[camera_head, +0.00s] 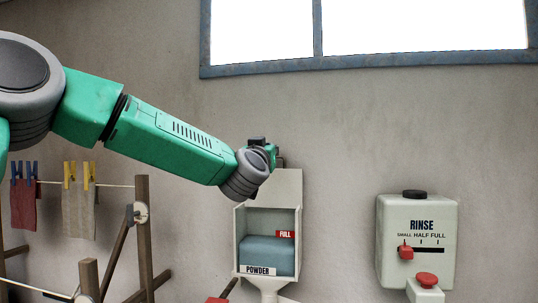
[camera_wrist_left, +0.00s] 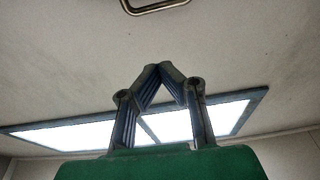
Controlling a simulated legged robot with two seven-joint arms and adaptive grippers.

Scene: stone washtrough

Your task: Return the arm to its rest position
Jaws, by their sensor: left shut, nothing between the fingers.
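My left arm (camera_head: 165,143) comes in from the left in the head view and reaches across to the top of the powder dispenser. Its wrist end stands in front of the dispenser's upper left part, and the fingers are mostly hidden there. In the left wrist view my left gripper (camera_wrist_left: 159,70) has its two fingertips together, with nothing between them. My right gripper is in neither view.
The powder dispenser (camera_head: 284,186) has an open front with blue-grey powder (camera_head: 266,256) and a red FULL tag. A RINSE tank (camera_head: 417,268) hangs to the right. A clothes rack (camera_head: 143,215) stands at lower left. A metal bar (camera_wrist_left: 158,8) shows above the gripper.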

